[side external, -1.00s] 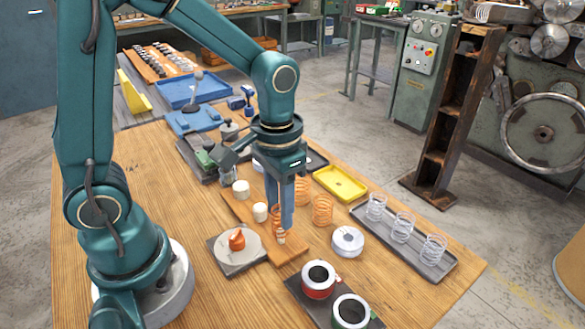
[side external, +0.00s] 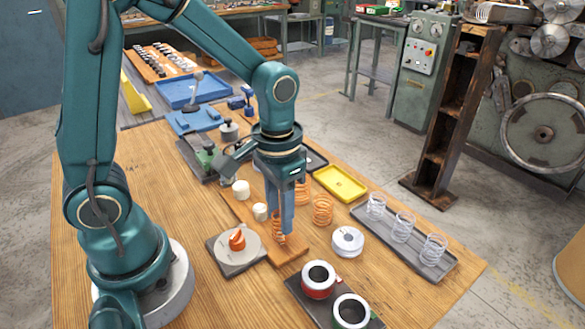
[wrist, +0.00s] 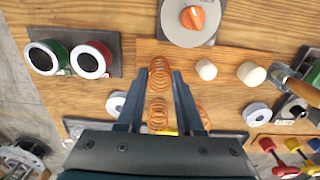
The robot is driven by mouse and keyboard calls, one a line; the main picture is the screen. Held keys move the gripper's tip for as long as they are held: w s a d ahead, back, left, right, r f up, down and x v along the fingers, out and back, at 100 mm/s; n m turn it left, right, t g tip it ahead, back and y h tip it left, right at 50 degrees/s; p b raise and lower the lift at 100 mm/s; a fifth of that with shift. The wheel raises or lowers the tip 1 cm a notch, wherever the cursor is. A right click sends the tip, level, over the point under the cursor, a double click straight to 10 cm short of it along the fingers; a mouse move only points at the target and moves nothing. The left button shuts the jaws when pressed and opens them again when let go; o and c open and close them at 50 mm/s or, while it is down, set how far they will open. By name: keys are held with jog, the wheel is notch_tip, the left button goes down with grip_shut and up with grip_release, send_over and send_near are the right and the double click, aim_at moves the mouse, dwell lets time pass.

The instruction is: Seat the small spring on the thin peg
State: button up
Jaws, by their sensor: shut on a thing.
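My gripper (side external: 280,228) is shut on a copper-coloured spring (side external: 278,240), held upright low over the front end of the wooden peg board (side external: 291,256). In the wrist view the held spring (wrist: 160,72) shows between the fingertips (wrist: 156,78). The thin peg is hidden behind the spring and fingers; the spring's lower coils are where it stood, close to the board. I cannot tell whether the spring rests fully on the board. Two thicker cream pegs (side external: 241,189) (side external: 260,211) stand bare farther back on the board. Two other copper springs (side external: 322,211) (side external: 302,191) stand to the right.
A grey plate with a pale disc and orange knob (side external: 237,240) sits left of the board. A white spool (side external: 347,241), a tray of silver springs (side external: 402,236), red and green spools (side external: 318,279) and a yellow tray (side external: 340,184) lie to the right and front.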

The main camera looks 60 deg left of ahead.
jog(key=shift+f, duration=0.6)
dwell(0.4)
jog(key=o, duration=1.4)
jog(key=shift+r, duration=0.1)
jog(key=shift+r, duration=5.55)
